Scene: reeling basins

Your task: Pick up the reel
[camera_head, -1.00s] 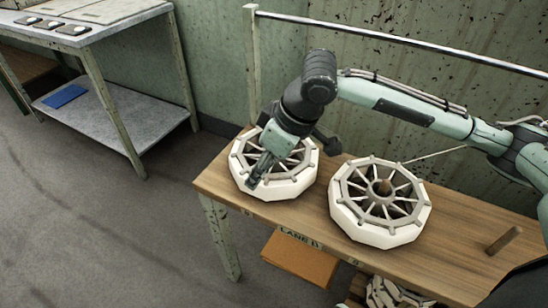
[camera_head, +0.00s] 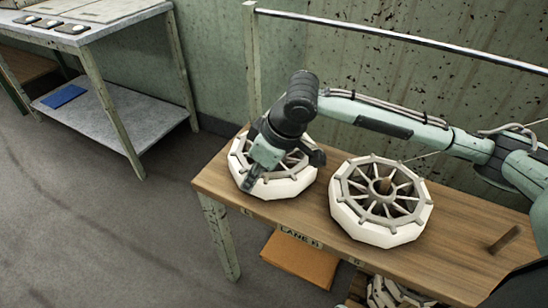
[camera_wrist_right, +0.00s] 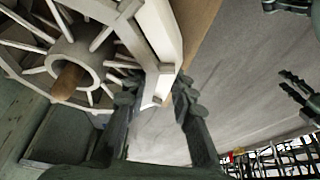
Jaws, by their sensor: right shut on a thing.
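Two white, many-sided reels with grey spokes are on the wooden bench. The left reel (camera_head: 290,185) has my right gripper (camera_head: 246,184) at its front-left rim. In the wrist view, the fingers of my right gripper (camera_wrist_right: 160,100) are on either side of the white rim of this reel (camera_wrist_right: 155,35), shut on it. My arm hides part of its hub in the head view. The reel appears to rest on the bench. The right reel (camera_head: 372,232) stands apart, around a wooden peg. My left gripper (camera_wrist_right: 290,50) shows only at the wrist view's right edge, its fingers apart.
The wooden bench (camera_head: 455,250) has a bare peg (camera_head: 503,240) at its right end. A metal rail (camera_head: 400,38) runs behind it along the wall. A grey side table (camera_head: 110,35) stands at left across open floor.

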